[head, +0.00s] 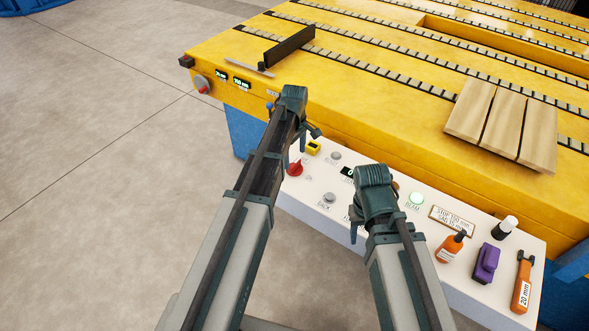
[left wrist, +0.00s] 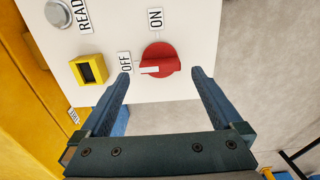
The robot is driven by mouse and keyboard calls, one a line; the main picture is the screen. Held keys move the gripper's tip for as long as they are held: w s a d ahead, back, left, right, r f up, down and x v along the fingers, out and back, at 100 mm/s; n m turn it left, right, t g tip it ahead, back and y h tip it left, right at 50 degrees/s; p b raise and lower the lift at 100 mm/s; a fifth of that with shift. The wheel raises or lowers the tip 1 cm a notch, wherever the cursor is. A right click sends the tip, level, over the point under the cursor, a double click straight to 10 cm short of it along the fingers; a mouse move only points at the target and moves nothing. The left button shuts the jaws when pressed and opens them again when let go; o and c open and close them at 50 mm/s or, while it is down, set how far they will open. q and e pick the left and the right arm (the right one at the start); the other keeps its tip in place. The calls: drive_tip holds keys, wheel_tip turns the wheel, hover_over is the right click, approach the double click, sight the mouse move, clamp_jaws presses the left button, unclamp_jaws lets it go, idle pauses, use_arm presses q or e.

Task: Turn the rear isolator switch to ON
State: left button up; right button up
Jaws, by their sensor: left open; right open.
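A red rotary isolator switch (head: 295,168) sits at the left end of the white control panel. In the left wrist view the switch (left wrist: 162,58) has a white pointer mark turned towards the OFF label (left wrist: 125,61); the ON label (left wrist: 155,18) is above it. My left gripper (head: 303,138) is over that end of the panel. In the left wrist view its open fingers (left wrist: 160,77) lie on either side of the switch, with nothing held; contact cannot be told. My right gripper (head: 357,225) is open over the panel's middle, its fingers partly hidden.
A yellow block (head: 313,147) with a dark window sits close beside the switch. Wooden boards (head: 503,124) rest on the yellow table.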

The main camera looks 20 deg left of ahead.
sight(294, 163)
use_arm(q)
drive_tip(key=shift+f+b, duration=1.3)
drive_tip(key=shift+f, duration=0.6)
use_arm(e)
drive_tip(key=shift+f, duration=1.85)
use_arm(q)
drive_tip(key=c, duration=1.3)
